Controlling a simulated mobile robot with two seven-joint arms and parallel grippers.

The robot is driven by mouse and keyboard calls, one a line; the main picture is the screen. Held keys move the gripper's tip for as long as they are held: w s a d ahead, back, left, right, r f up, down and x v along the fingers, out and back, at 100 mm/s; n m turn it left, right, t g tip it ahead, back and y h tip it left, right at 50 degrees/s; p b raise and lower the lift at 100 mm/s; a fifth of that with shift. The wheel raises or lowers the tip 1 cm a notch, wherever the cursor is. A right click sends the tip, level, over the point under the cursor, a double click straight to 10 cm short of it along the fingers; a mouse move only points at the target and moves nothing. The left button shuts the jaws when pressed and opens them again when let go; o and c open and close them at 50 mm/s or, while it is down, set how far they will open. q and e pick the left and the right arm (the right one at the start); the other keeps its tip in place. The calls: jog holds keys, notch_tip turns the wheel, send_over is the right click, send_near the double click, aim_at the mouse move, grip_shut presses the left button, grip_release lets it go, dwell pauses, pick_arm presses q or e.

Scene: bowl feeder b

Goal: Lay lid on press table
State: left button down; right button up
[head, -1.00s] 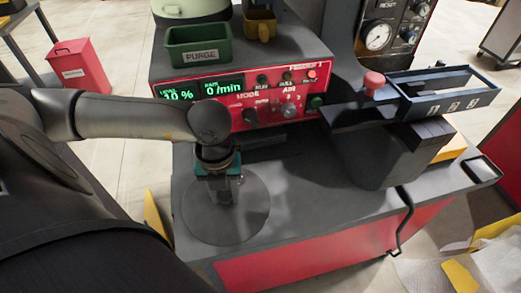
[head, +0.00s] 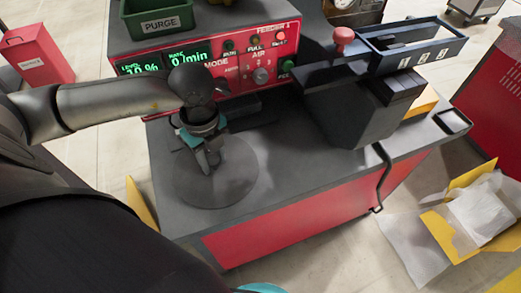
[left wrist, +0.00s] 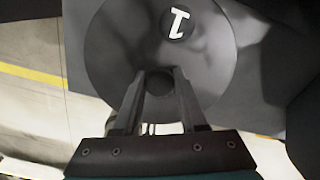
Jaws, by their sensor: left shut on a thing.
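The lid (head: 240,178) is a flat dark grey disc over the left part of the grey press table (head: 300,165). It lies flat, or nearly so; I cannot tell whether it touches the table top. In the left wrist view the lid (left wrist: 110,50) carries a white mark like a 1 on a dark round spot, and a dark round knob at its middle. My left gripper (head: 212,166) points down at the lid's middle. In the left wrist view its two fingers (left wrist: 158,90) are shut on the knob.
A red control box (head: 215,70) stands behind the lid, with a green PURGE bin (head: 158,20) on top. A dark chute (head: 350,112) and blue numbered tray (head: 418,42) are at the right. The table's front right is clear. An open yellow box (head: 465,225) lies on the floor.

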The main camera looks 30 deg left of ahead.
pick_arm(q)
jog(key=w+d, duration=0.2)
jog(key=w, duration=0.1)
jog(key=w+d, duration=0.2)
jog(key=d, duration=0.1)
jog(key=w+d, duration=0.2)
jog(key=w, duration=0.1)
jog(key=shift+w+d, duration=0.15)
jog(key=shift+w, duration=0.15)
jog(key=shift+w+d, duration=0.1)
notch_tip(320, 180, down, 4)
jog(key=shift+r+b, duration=0.2)
jog(key=shift+b, duration=0.45)
jog(key=shift+r, duration=0.1)
jog(key=shift+c, duration=2.3)
grip_release()
notch_tip(320, 180, up, 12)
jog(key=p, duration=0.2)
jog(key=shift+p, duration=0.3)
